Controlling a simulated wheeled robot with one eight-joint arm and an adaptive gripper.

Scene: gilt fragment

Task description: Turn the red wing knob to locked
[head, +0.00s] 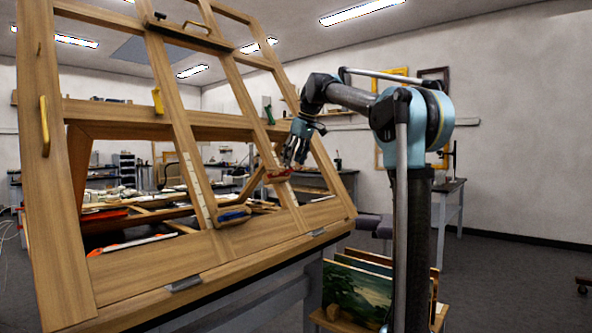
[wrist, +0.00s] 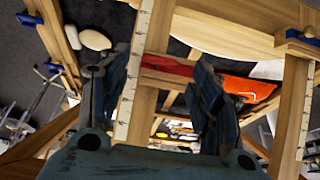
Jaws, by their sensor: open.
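The red wing knob (head: 278,176) sits low on the right-hand upright of a large tilted wooden frame (head: 120,118). It also shows in the wrist view as a red bar (wrist: 167,67) lying across a wooden strip beside a marked scale. My gripper (head: 289,160) is right at the knob in the head view. In the wrist view my gripper (wrist: 164,72) is open, with one finger on each side of the red bar. I cannot tell whether the fingers touch it. The knob's ends are partly hidden by the fingers, and no locked mark is readable.
A blue knob (head: 234,214) sits on the frame's lower bar, and a yellow handle (head: 157,100) and a green one (head: 268,112) sit higher. Painted panels (head: 358,292) stand in a rack below my arm. A cluttered bench lies behind the frame.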

